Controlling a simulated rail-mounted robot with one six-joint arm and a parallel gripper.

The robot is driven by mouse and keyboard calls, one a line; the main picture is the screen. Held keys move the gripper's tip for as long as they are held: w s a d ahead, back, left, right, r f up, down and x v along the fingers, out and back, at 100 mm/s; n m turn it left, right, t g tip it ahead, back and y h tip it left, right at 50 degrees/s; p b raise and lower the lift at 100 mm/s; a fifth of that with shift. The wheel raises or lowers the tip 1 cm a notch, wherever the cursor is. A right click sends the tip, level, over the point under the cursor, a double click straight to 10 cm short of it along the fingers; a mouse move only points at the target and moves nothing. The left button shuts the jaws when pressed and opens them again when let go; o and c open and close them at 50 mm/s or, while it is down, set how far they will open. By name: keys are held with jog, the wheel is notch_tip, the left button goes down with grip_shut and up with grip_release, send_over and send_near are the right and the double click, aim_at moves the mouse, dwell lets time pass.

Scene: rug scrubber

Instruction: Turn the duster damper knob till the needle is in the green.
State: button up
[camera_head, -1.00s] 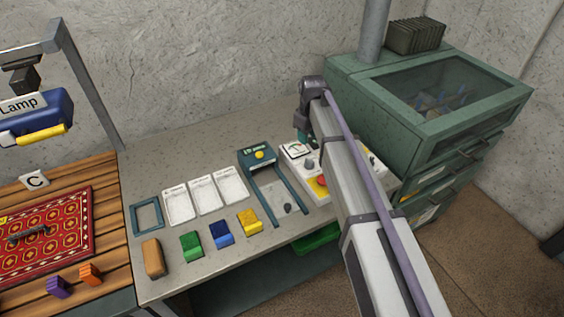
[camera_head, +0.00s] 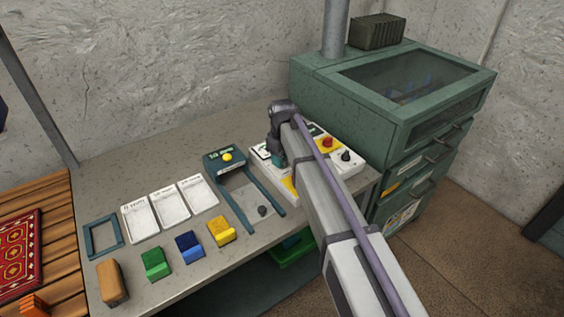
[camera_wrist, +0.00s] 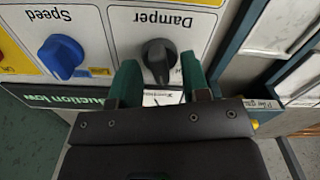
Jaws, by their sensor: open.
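The dark damper knob (camera_wrist: 159,56) sits on a white panel under an upside-down "Damper" label in the wrist view. My gripper (camera_wrist: 161,72) is open, its green fingers on either side of the knob's near part; I cannot tell if they touch it. A white dial face (camera_wrist: 160,98) shows partly between the fingers, mostly hidden by the gripper body, and its needle position cannot be read. In the head view my gripper (camera_head: 277,160) is over the left part of the control panel (camera_head: 352,168), and my arm hides the damper knob.
A blue knob (camera_wrist: 61,55) marked "Speed" is beside the damper knob. A red button (camera_head: 327,141) and a black knob (camera_head: 346,156) are farther right on the panel. A green cabinet (camera_head: 345,105) stands behind it. A teal frame (camera_head: 238,182) is close on the left.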

jog(key=shift+c, duration=0.3)
grip_shut()
jog(key=shift+m, duration=0.3)
jog(key=m, duration=0.3)
jog(key=shift+m, duration=1.8)
